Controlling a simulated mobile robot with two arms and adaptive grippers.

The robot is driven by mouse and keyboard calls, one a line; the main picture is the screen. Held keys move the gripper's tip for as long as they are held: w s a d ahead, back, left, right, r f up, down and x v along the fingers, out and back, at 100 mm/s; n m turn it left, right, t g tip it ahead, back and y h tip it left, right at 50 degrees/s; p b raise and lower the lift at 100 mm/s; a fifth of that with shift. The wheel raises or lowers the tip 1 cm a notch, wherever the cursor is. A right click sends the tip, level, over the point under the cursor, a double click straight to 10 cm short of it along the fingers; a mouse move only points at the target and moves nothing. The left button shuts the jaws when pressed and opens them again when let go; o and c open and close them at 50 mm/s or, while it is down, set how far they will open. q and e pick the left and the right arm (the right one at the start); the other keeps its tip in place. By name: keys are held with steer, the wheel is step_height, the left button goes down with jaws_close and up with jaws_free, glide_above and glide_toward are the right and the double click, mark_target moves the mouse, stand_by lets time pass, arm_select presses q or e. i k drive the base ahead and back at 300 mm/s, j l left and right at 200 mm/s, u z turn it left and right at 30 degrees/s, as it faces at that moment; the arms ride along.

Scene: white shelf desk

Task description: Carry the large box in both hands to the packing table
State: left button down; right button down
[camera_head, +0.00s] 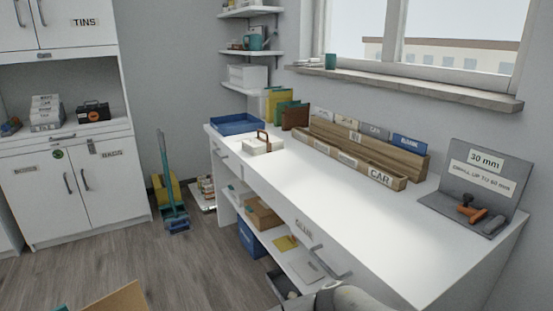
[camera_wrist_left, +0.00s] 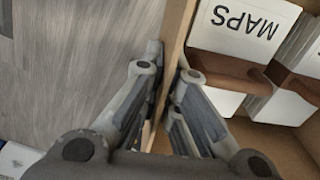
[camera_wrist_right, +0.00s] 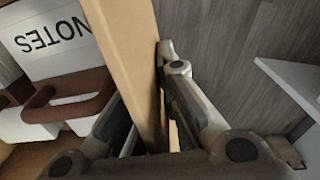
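The large box is cardboard and open-topped; only one corner (camera_head: 118,300) shows at the bottom left of the head view. In the left wrist view, my left gripper (camera_wrist_left: 168,72) has its fingers on both sides of the box wall (camera_wrist_left: 177,28), closed on it. In the right wrist view, my right gripper (camera_wrist_right: 150,72) grips the opposite-looking wall (camera_wrist_right: 125,35) likewise. White cases labelled MAPS (camera_wrist_left: 240,28) and NOTES (camera_wrist_right: 48,38), with brown handles, are inside the box. A long white desk (camera_head: 330,210) stands at the right; I cannot tell whether it is the packing table.
Grey floor (camera_head: 180,260) is open between.

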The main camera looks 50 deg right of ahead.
mark_target(306, 172)
steer(key=i, duration=2.65)
steer(key=i+j+z, duration=0.1)
steer(key=i+z, duration=0.4)
steer(key=z, duration=3.05)
